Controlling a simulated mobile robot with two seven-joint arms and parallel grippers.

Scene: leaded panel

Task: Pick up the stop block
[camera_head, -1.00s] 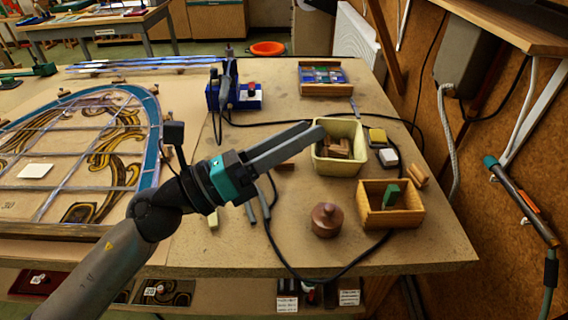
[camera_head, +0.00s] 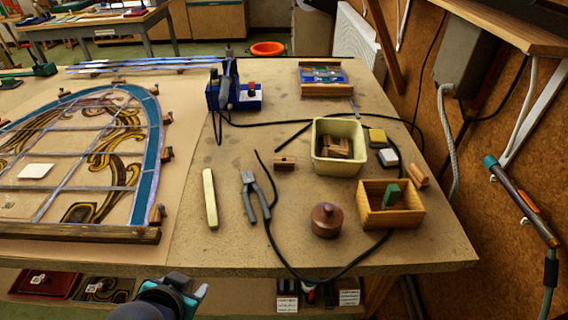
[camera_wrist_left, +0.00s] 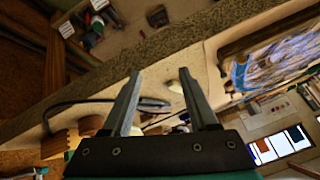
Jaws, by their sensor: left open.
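A small wooden block (camera_head: 285,162) lies on the bench between the pliers and the cream tub. Several more wooden blocks (camera_head: 336,148) lie inside the cream tub (camera_head: 358,130). I cannot tell for sure which of these is the stop block. My left gripper (camera_wrist_left: 162,90) is open and empty in the left wrist view, its fingers well apart. In the head view only part of my left wrist shows at the bottom edge, in front of the bench and well short of the blocks. My right gripper is not in view.
Pliers (camera_head: 251,197), a pale yellow stick (camera_head: 210,198), a round wooden lidded pot (camera_head: 326,220) and a wooden box (camera_head: 411,216) stand on the bench (camera_head: 285,245). A black cable loops around them. The leaded panel (camera_head: 92,150) fills the left side.

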